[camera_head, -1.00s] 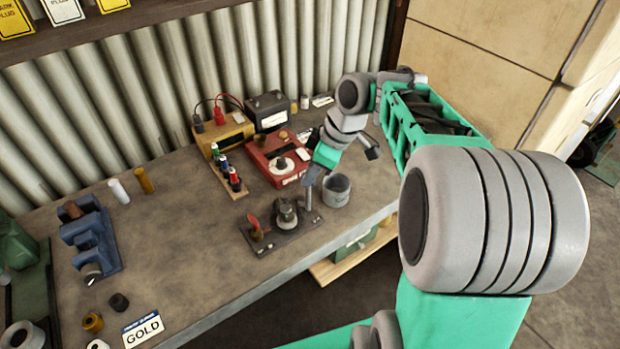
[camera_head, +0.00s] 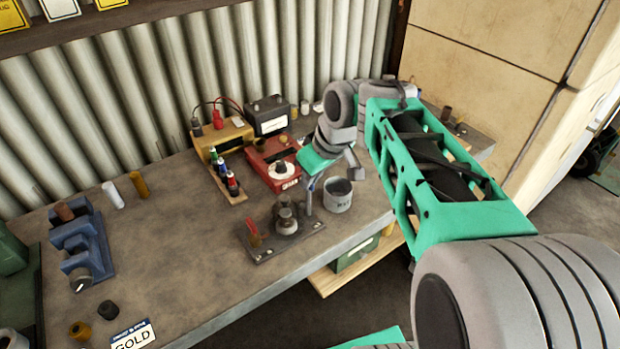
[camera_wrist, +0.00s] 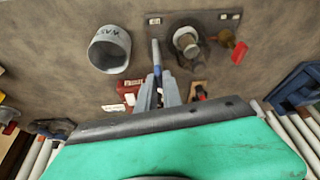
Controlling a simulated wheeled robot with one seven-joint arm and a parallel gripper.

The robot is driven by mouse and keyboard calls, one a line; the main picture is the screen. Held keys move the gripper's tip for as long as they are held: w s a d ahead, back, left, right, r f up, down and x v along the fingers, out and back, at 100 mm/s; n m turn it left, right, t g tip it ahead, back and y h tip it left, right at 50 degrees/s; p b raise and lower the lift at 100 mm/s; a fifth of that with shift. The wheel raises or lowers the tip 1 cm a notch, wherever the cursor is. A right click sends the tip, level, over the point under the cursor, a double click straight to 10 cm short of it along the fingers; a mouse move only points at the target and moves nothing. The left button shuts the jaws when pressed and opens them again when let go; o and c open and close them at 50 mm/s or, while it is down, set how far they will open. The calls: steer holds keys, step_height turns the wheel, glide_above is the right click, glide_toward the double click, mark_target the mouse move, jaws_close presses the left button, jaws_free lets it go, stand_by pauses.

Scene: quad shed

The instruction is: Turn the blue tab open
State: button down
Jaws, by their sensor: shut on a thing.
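A dark mounting plate (camera_head: 262,251) lies on the workbench with a round metal fitting (camera_head: 286,222) in its middle. The blue tab (camera_head: 309,201) is a thin upright piece at the plate's right end; in the wrist view the blue tab (camera_wrist: 157,54) stands beside the fitting. A red tab (camera_head: 253,233) stands at the plate's other end; it also shows in the wrist view (camera_wrist: 239,52). My gripper (camera_head: 312,183) reaches down from behind the plate, its two grey fingers (camera_wrist: 159,80) closed around the blue tab's near part. The exact contact is partly hidden by the fingers.
A grey metal cup (camera_head: 338,197) stands close to the right of the blue tab. Behind are a red box with a dial (camera_head: 266,160), a rack of small bottles (camera_head: 229,186) and a yellow unit (camera_head: 226,136).

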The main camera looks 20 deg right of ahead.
steer(key=c, duration=1.5)
jaws_free()
steer(key=v, duration=0.7)
steer(key=shift+s+r, duration=0.2)
steer(key=shift+r, duration=0.15)
steer(key=shift+d, duration=0.1)
